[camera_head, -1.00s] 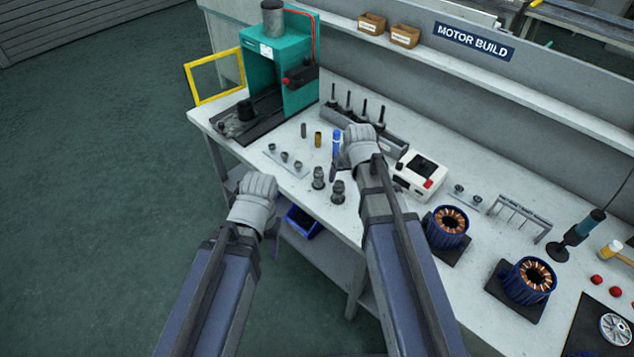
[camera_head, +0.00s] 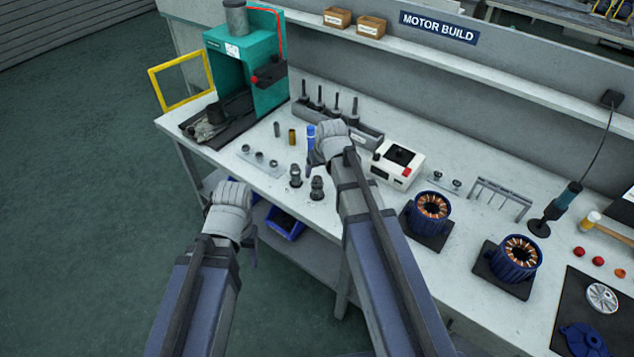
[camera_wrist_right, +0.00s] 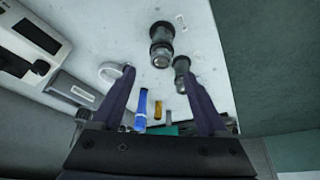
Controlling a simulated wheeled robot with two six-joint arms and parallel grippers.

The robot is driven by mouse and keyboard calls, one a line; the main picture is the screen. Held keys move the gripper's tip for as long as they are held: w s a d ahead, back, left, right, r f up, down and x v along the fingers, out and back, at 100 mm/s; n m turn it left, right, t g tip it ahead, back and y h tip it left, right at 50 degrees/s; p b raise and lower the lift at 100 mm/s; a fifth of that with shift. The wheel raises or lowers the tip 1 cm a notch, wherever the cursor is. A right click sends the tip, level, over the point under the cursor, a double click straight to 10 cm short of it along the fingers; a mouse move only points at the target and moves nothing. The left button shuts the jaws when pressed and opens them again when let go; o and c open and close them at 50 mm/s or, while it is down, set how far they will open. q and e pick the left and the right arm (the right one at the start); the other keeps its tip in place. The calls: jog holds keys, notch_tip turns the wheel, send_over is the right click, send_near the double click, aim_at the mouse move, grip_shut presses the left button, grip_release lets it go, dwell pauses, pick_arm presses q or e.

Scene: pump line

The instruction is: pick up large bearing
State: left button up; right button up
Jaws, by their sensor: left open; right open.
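A pale ring (camera_wrist_right: 110,72), possibly the large bearing, lies on the bench beside the left finger in the right wrist view; I cannot tell which bearing it is. I do not make it out in the head view, where my right arm covers part of the bench. My right gripper (camera_wrist_right: 157,74) is open and empty, its fingers pointing over the bench; it also shows in the head view (camera_head: 328,142). Small ring-like parts (camera_head: 260,157) sit on a plate near the bench's front edge. My left gripper (camera_head: 232,200) is open, in front of the bench edge; its fingers are mostly hidden.
Two dark upright fittings (camera_head: 317,188) stand near the front edge. A blue bottle (camera_wrist_right: 142,105) and brass cylinder (camera_wrist_right: 157,109) stand beyond. A white box device (camera_head: 398,164) is right of my right gripper. A teal press (camera_head: 240,65) stands at the left; two blue stators (camera_head: 432,206) at the right.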

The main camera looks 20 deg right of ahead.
aim_at(317, 179)
jog(key=b+x, duration=0.3)
jog(key=x, duration=0.1)
jog(key=shift+f, duration=0.2)
jog(key=shift+r, duration=0.1)
jog(key=c, duration=1.1)
jog(key=shift+r, duration=0.1)
notch_tip(317, 179, up, 10)
jog(key=p, duration=1)
